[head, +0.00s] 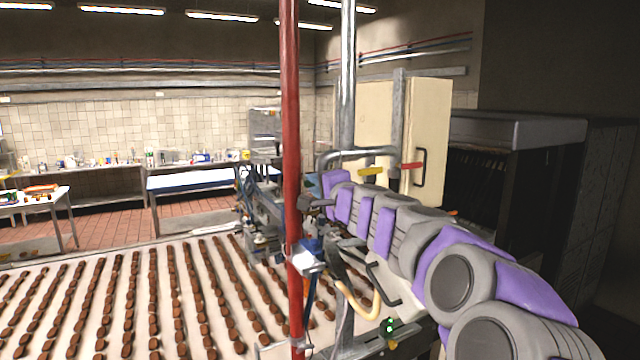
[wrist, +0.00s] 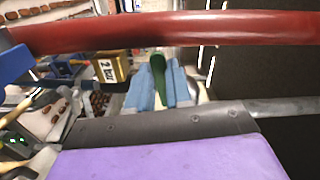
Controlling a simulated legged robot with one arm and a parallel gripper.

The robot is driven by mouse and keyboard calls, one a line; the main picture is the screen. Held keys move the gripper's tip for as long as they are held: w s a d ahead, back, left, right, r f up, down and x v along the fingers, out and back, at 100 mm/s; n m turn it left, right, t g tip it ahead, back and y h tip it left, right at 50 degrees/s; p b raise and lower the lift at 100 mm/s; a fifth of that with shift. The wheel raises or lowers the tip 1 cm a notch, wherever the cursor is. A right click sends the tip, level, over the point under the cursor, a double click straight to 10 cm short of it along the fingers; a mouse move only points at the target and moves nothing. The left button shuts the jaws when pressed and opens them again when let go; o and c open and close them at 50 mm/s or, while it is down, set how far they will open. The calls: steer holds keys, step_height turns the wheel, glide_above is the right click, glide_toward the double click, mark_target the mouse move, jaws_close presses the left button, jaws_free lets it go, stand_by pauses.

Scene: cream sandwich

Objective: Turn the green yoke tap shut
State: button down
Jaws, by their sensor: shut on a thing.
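The green yoke tap (wrist: 159,66) shows in the wrist view as a narrow green handle, upright in the picture. My gripper (wrist: 160,84) has its blue-grey fingers on either side of the handle and is shut on it. The lower part of the tap is hidden between the fingers and behind my dark wrist plate. In the head view my grey and purple arm reaches from the lower right toward the red pipe. I cannot make out the green tap there.
A red upright pipe (head: 292,150) stands close to my arm's far end; it crosses the top of the wrist view (wrist: 200,29). A yellow "2 BAR" block (wrist: 109,69) is left of the fingers. A conveyor (head: 140,262) with rows of brown biscuits fills the lower left.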

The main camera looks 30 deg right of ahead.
steer(key=shift+a+r+m+p, duration=0.1)
steer(key=shift+r+m+p, duration=0.15)
steer(key=shift+m+p, duration=0.5)
steer(key=c, duration=1.5)
jaws_free()
steer(key=o, duration=0.5)
steer(key=shift+w, duration=0.25)
steer(key=shift+c, duration=0.2)
steer(key=shift+s, duration=0.15)
steer(key=shift+s, duration=0.15)
steer(key=s+b, duration=0.1)
steer(key=s, duration=1.6)
steer(key=shift+d, duration=0.3)
